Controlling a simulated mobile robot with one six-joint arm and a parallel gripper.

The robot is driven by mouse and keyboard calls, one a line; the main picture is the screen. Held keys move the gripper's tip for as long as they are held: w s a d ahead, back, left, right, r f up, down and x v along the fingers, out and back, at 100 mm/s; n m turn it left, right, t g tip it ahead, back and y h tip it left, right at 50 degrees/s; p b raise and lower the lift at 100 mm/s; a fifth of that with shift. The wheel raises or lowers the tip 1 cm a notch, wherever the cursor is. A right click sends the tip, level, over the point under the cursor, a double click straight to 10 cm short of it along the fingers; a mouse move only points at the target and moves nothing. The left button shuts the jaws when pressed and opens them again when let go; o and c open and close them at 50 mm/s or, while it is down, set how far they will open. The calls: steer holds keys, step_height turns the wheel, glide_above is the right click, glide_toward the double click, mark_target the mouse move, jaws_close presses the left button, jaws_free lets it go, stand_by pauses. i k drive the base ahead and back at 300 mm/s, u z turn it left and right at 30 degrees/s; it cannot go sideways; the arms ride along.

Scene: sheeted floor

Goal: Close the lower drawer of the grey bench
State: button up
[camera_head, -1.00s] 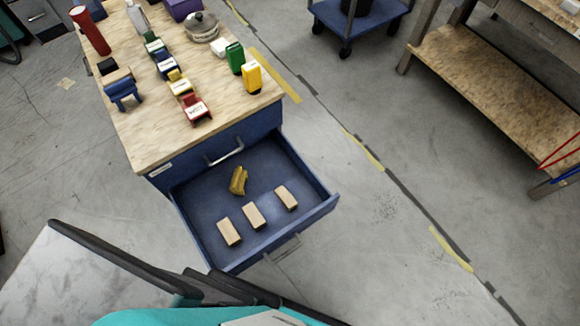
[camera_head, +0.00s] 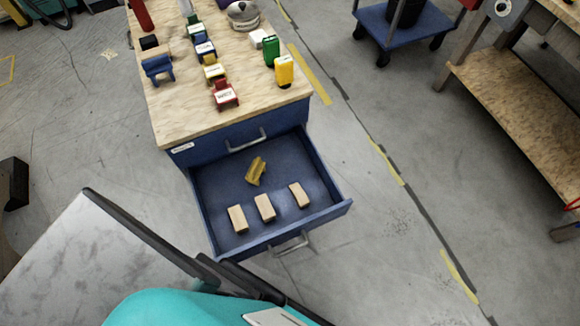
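The bench (camera_head: 235,110) has a wooden top and a blue body in the head view, with drawers on its near side. The lower drawer (camera_head: 335,208) is pulled far out. It holds a yellow object (camera_head: 256,171) and several pale wooden blocks, one of them at the right (camera_head: 299,195). Its metal handle (camera_head: 290,245) is on the front face, toward me. Another handle (camera_head: 246,141) sits on the shut drawer front above. My gripper is not in view; only teal and dark parts of my own body show at the bottom.
Small coloured items, such as a red one (camera_head: 224,95) and a yellow one (camera_head: 284,70), stand on the bench top. A blue cart (camera_head: 390,28) is at the top and a wooden-shelved table (camera_head: 520,110) at the right. Floor right of the drawer is clear.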

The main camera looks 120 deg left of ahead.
mark_target(219, 184)
steer(key=i, duration=0.45)
steer(key=u, duration=2.45)
steer(key=i, duration=0.1)
steer(key=u, duration=3.5)
steer(key=i, duration=0.15)
steer(key=z, duration=1.7)
steer(key=k, duration=0.1)
steer(key=u, duration=0.1)
